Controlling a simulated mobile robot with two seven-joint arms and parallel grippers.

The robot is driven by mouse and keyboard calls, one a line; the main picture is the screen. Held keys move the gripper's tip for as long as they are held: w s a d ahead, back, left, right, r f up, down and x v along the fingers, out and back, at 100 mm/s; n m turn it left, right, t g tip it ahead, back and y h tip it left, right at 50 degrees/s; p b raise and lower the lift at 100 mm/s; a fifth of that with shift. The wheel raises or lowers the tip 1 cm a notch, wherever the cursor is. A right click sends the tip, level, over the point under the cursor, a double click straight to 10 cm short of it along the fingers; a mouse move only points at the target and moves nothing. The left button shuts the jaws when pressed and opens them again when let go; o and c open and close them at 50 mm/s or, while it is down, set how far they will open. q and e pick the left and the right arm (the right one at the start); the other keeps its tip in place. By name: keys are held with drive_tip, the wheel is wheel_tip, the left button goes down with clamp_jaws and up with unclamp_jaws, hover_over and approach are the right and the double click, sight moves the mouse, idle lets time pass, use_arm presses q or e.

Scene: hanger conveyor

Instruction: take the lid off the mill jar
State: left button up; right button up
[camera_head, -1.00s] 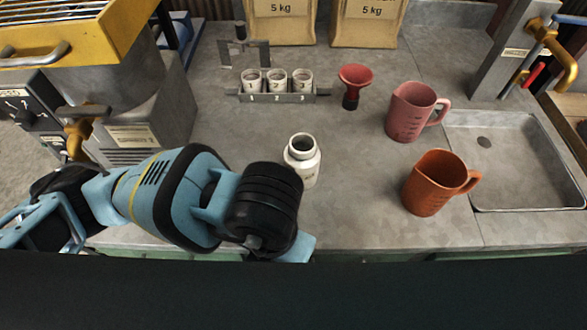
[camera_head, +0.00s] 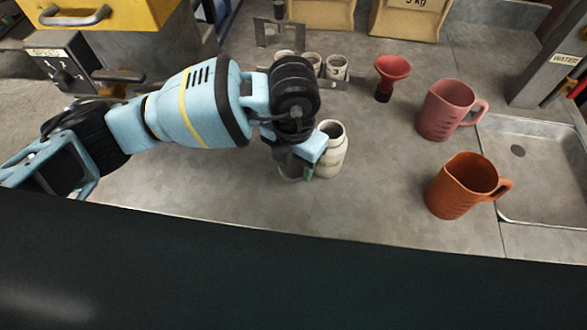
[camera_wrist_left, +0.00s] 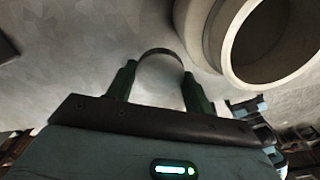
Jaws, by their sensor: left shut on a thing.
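The mill jar (camera_head: 331,155) is cream white and stands upright on the counter with its mouth open. In the left wrist view its open rim (camera_wrist_left: 270,45) fills the upper right. My left gripper (camera_head: 303,172) is just left of the jar in the head view, low over the counter. Its two fingers (camera_wrist_left: 158,88) are shut on a round, pale grey disc with a dark edge, the lid (camera_wrist_left: 160,73). The lid is beside the jar, apart from its mouth. Whether the lid touches the counter I cannot tell. My right gripper is not in view.
A pink jug (camera_head: 446,110) and an orange jug (camera_head: 460,186) stand right of the jar, before the sink (camera_head: 545,200). A red funnel-topped tool (camera_head: 392,75) stands behind. Several small cups (camera_head: 336,67) sit in a rack at the back. The front counter is clear.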

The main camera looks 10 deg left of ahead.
sight(294, 167)
use_arm(q)
drive_tip(key=shift+f, duration=1.75)
drive_tip(key=shift+f, duration=0.2)
drive_tip(key=o, duration=1.1)
drive_tip(key=shift+r, duration=0.15)
